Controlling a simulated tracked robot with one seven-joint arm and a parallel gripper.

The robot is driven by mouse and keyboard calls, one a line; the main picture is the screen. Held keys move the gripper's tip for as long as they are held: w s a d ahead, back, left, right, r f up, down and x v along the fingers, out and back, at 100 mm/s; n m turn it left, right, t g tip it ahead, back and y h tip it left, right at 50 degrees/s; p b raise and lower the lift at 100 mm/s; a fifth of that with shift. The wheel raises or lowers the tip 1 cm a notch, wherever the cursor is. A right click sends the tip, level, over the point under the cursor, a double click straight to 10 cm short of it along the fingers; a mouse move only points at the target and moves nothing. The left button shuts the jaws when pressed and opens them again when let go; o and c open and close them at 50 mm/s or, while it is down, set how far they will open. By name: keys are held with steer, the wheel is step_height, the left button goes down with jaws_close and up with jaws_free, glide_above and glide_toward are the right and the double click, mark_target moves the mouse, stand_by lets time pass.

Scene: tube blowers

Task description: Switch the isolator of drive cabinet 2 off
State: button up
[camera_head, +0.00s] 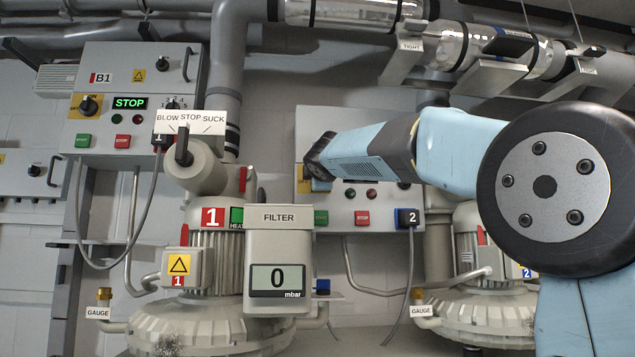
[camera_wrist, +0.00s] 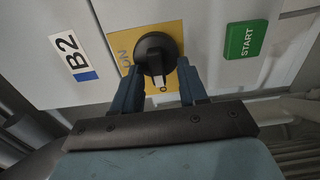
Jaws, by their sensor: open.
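Drive cabinet 2 (camera_head: 345,120) is the grey box at the middle of the head view. In the wrist view its front (camera_wrist: 215,30) carries a B2 label (camera_wrist: 71,57). The isolator is a black rotary knob (camera_wrist: 155,48) on a yellow plate (camera_wrist: 120,42). The knob's white pointer mark faces the bottom of the wrist view, beside a letter that looks like O. My gripper (camera_wrist: 160,66) is open, with one finger on each side of the knob. I cannot tell whether the fingers touch it. In the head view my gripper (camera_head: 317,172) hides the isolator.
A green START button (camera_wrist: 245,40) is right of the knob. Cabinet B1 (camera_head: 140,65), blower 1 (camera_head: 210,240) and a filter box reading 0 mbar (camera_head: 279,240) stand left.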

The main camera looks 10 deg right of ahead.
steer(key=s, duration=1.3)
steer(key=shift+s, duration=0.3)
